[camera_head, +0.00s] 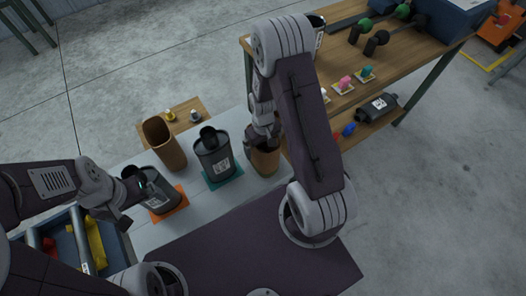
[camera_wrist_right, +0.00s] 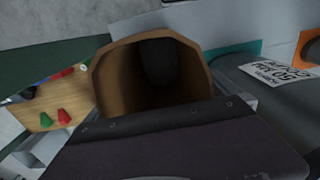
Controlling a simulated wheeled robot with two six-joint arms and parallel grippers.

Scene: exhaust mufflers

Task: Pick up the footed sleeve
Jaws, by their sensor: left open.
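A brown open-topped sleeve (camera_head: 264,161) stands at the right end of the grey-white table, and my right gripper (camera_head: 263,130) is at its top. The right wrist view looks into its wide mouth (camera_wrist_right: 108,82); a dark shape shows inside, and my gripper body covers the near side. Whether the jaws grip its wall is hidden. Another brown sleeve (camera_head: 164,146), taller-looking and tilted in view, stands further left. I cannot make out feet on either. My left gripper (camera_head: 122,197) is open beside a dark canister (camera_head: 162,192) on an orange mat.
A labelled dark canister (camera_head: 214,160) stands on a green mat between the sleeves. A blue bin (camera_head: 117,248) with yellow and red parts is at lower left. A wooden bench (camera_head: 345,95) with small parts lies beyond my right arm. A small wooden board (camera_head: 183,118) is behind.

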